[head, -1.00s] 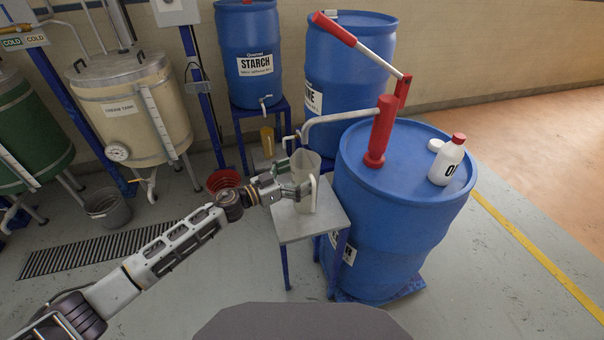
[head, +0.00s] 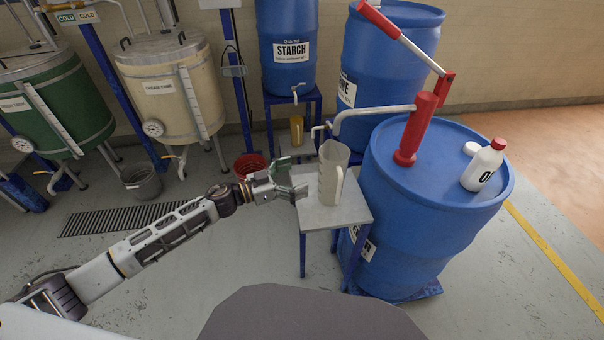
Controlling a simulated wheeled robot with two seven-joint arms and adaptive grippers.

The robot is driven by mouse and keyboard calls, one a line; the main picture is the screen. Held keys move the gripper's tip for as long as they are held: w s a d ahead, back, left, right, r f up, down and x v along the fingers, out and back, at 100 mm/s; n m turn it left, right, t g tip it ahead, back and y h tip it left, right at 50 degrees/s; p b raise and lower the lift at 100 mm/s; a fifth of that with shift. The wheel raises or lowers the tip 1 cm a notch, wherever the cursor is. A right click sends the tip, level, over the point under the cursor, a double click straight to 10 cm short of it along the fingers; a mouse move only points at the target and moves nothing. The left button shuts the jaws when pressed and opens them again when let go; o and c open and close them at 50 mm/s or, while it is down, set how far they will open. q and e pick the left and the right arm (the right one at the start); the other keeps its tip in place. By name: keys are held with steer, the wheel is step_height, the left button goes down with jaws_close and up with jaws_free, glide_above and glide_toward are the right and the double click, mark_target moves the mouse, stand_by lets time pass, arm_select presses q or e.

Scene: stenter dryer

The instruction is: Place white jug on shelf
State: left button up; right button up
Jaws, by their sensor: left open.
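The white jug (head: 331,176) stands upright on a small grey-topped stand (head: 350,214) with blue legs, in the middle of the head view. Its handle faces right. It stands below the spout of the red-handled pump. My left gripper (head: 296,178) is open, just left of the jug, with its fingers pointing toward it. The fingers look apart from the jug, and nothing is between them. My right gripper is not in view. I cannot tell which surface is the task's shelf.
A blue drum (head: 415,235) with a red pump (head: 417,128) and a white bottle (head: 484,165) stands right of the jug. Behind are a starch barrel (head: 287,20), an amber jug (head: 296,128) and a red bucket (head: 248,166). Floor at front left is clear.

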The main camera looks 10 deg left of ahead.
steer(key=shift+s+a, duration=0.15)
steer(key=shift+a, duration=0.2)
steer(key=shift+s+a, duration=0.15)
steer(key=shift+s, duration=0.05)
